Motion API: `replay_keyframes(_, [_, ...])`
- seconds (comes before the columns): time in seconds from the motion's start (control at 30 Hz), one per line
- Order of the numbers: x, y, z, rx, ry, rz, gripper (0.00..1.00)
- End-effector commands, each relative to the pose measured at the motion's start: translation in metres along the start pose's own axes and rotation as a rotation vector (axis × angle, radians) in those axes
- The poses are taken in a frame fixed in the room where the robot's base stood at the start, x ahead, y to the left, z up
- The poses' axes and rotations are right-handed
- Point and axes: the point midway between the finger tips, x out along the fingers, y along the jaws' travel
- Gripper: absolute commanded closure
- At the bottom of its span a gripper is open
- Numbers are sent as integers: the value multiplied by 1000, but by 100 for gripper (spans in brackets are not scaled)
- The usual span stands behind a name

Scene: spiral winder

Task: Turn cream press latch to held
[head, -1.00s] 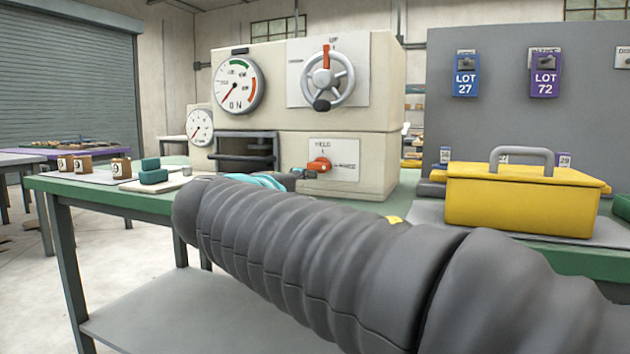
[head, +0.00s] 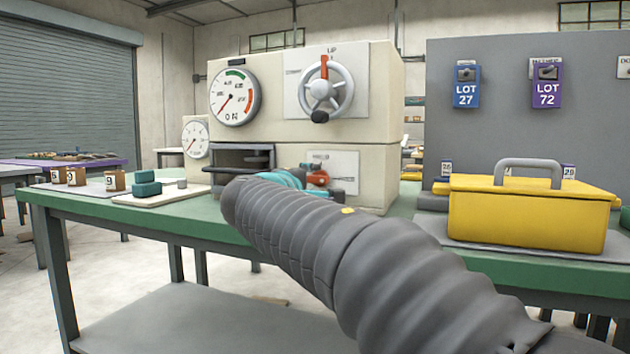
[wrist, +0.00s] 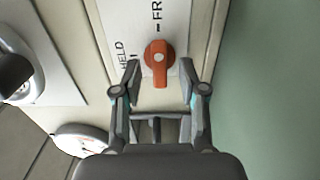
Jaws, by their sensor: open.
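The cream press (head: 280,150) stands on the green-edged bench. Its orange latch (head: 318,178) is on a white plate low on the front, partly covered by my gripper in the head view. In the wrist view the latch (wrist: 160,62) lies lengthwise along the line of the FREE mark, while the HELD mark is off to the side. My gripper (wrist: 160,70) is open, with one finger on each side of the latch. A gap shows between each finger and the latch. In the head view my gripper (head: 322,192) is in front of the plate, its fingers partly hidden.
A handwheel (head: 326,88) and a gauge (head: 235,97) are above the latch. A dark-framed opening (head: 242,158) is left of it. A yellow box (head: 530,215) stands right of my arm. Small green blocks (head: 147,183) lie on the bench at left.

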Motion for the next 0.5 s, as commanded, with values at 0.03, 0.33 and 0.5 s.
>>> replay_keyframes(0.03, [6, 0, 1, 1, -2, 0, 58])
replay_keyframes(0.33, [16, 0, 1, 1, -1, 0, 58])
replay_keyframes(0.5, [15, 0, 1, 1, -1, 0, 63])
